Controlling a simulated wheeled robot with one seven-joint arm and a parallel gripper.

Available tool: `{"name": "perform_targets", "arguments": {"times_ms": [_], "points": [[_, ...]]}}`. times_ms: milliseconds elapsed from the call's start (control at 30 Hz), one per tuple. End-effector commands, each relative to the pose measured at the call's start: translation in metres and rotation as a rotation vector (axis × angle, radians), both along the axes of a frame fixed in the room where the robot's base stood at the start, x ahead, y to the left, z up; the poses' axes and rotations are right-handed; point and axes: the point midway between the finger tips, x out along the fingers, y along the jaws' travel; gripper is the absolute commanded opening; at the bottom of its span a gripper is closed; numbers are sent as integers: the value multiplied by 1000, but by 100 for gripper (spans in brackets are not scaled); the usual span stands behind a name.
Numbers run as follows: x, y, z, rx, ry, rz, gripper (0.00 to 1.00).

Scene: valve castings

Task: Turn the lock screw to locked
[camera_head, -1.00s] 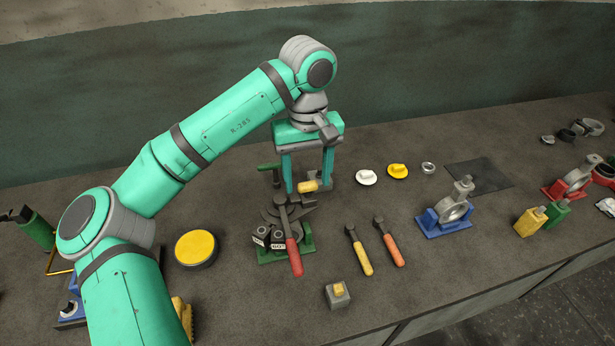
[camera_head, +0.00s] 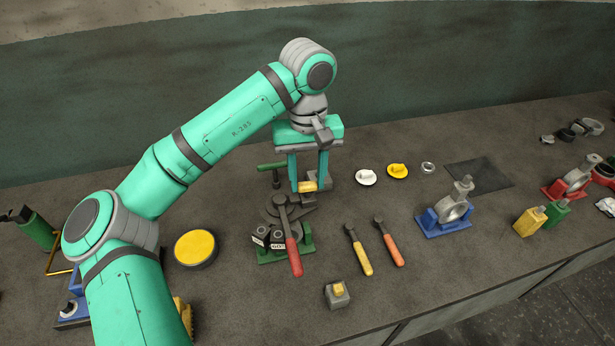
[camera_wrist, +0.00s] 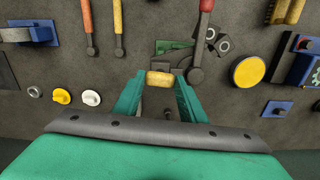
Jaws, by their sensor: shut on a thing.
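The yellow knob (camera_head: 308,186), which looks like the lock screw, sits at the back right of a fixture with a green base (camera_head: 272,256), dark plates and a red-handled lever (camera_head: 295,260). My gripper (camera_wrist: 161,86) points down and is shut on the yellow knob, with one finger on each side. In the wrist view the knob (camera_wrist: 160,77) shows as a short yellow bar between the fingertips. The knob's lower part and any lock marking are hidden. The fixture's front carries small number labels, one of them partly covered by the lever.
Yellow- and orange-handled tools (camera_head: 360,250) (camera_head: 388,243) lie to the right. White and yellow caps (camera_head: 366,177) (camera_head: 398,171) lie behind them. A blue-based casting (camera_head: 448,215) stands farther right. The bench front is mostly clear.

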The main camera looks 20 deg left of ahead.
Motion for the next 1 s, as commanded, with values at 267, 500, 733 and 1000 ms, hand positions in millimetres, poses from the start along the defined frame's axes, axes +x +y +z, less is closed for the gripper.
{"name": "perform_targets", "arguments": {"times_ms": [267, 500, 733, 1000], "points": [[0, 0, 0, -2, -2, -217, 15], [1, 0, 1, 1, -3, -445, 15], [1, 0, 1, 1, -3, -663, 15], [1, 0, 1, 1, -4, -920, 15]]}}
